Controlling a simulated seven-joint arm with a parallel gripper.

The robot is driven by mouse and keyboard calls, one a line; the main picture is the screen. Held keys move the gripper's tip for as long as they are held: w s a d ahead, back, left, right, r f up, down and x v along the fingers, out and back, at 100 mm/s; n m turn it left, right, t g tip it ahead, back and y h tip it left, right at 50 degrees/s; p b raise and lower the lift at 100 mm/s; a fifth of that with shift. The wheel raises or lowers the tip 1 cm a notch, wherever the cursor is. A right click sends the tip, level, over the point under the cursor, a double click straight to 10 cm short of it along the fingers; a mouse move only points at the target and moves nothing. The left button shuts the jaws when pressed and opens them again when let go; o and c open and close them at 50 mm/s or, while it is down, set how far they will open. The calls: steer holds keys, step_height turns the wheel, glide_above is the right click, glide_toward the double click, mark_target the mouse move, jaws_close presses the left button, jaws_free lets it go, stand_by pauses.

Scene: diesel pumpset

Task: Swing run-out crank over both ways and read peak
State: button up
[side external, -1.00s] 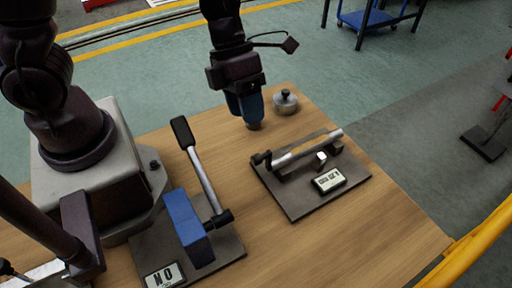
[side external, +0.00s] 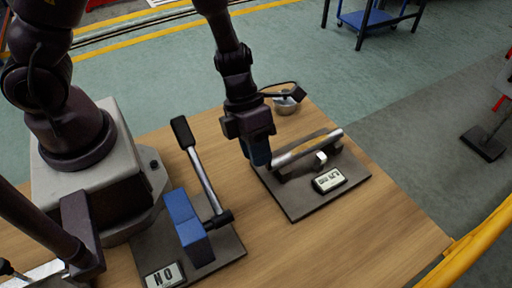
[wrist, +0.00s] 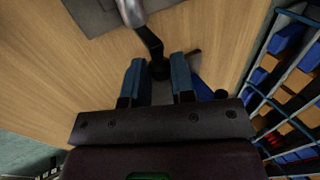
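The run-out fixture is a dark plate (side external: 300,207) at the right of the table in the side view, carrying a silver shaft (side external: 308,146). A small display (side external: 328,180) on the plate shows a reading too small to make out surely. The black crank is at the shaft's left end, largely hidden by my gripper (side external: 258,163) in the side view. In the wrist view the crank's dark end (wrist: 159,69) lies between the two teal fingers (wrist: 157,68). The fingers stand apart with visible space beside it. I cannot tell whether either finger touches it.
A lever fixture with a blue block (side external: 184,215), a long black-handled lever (side external: 197,165) and a display (side external: 164,275) stands at front left. A round metal weight (side external: 286,104) sits behind my gripper. The table (side external: 340,245) is clear at front right. A yellow rail (side external: 480,245) runs beside it.

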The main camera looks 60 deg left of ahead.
jaws_close()
steer(key=shift+a, duration=0.2)
steer(key=a+h, duration=0.1)
steer(key=h, duration=0.1)
steer(key=a+f+h, duration=0.1)
steer(key=h, duration=0.2)
steer(key=a+f+h, duration=0.1)
steer(key=h, duration=0.2)
steer(key=shift+a, duration=0.3)
steer(key=shift+a+f+h, duration=0.25)
steer(key=shift+f+h, duration=0.15)
steer(key=shift+h, duration=0.6)
steer(key=shift+a+f+h, duration=0.2)
steer(key=shift+f+h, duration=0.2)
steer(key=shift+h, duration=0.6)
